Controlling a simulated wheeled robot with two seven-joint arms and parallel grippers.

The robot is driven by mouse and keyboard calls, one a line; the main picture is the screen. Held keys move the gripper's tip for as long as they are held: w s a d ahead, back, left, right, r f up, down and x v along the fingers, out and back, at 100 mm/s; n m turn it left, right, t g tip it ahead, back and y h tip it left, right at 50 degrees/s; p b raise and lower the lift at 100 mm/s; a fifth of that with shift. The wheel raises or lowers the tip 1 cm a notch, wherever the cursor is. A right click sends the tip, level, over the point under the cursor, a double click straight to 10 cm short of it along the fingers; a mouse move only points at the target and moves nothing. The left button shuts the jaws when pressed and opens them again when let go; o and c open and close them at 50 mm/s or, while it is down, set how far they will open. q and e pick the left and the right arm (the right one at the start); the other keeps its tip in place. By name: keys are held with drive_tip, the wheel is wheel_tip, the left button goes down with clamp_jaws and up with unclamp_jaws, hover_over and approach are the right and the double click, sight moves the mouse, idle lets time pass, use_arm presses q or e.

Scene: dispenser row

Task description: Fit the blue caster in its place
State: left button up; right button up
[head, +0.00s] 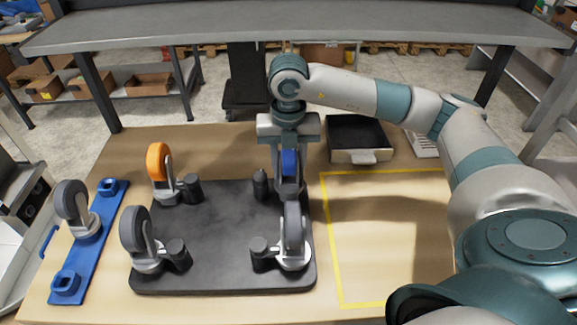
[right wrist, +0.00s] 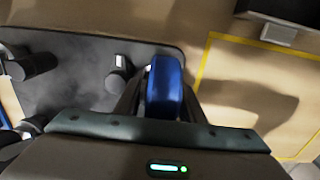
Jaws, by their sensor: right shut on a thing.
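The blue caster (head: 289,162) is between the fingers of my right gripper (head: 288,185), at the far right corner of the black platform (head: 215,235). In the right wrist view its blue wheel (right wrist: 165,85) stands between the two dark fingers (right wrist: 163,100). The gripper is shut on it and points down. The caster's lower end is hidden, so I cannot tell whether it touches the platform. A dark post (head: 260,183) stands just left of it. The platform's other corners carry an orange-wheeled caster (head: 157,161) and two grey-wheeled casters (head: 135,230) (head: 293,228). My left gripper is not in view.
A blue rack (head: 88,245) at the left holds a grey-wheeled caster (head: 72,205) between two empty sockets. A dark tray (head: 358,138) stands behind a yellow-taped outline (head: 335,255). The table inside the outline is clear. A grey shelf (head: 300,28) spans the back.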

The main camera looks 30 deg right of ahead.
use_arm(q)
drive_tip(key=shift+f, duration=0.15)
use_arm(e)
drive_tip(key=shift+f, duration=0.15)
drive_tip(key=o, duration=1.4)
drive_tip(key=shift+r+b, duration=0.35)
drive_tip(key=shift+r, duration=0.4)
wheel_tip(320, 180, up, 6)
drive_tip(key=shift+f+b, duration=0.25)
drive_tip(key=shift+b, duration=0.45)
wheel_tip(320, 180, up, 4)
drive_tip(key=shift+f, duration=0.1)
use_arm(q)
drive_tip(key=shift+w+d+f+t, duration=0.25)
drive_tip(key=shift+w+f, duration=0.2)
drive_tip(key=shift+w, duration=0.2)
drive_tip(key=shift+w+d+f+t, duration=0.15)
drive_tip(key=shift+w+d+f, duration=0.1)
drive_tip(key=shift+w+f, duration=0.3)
use_arm(e)
drive_tip(key=shift+s+r, duration=0.15)
drive_tip(key=shift+r, duration=3.2)
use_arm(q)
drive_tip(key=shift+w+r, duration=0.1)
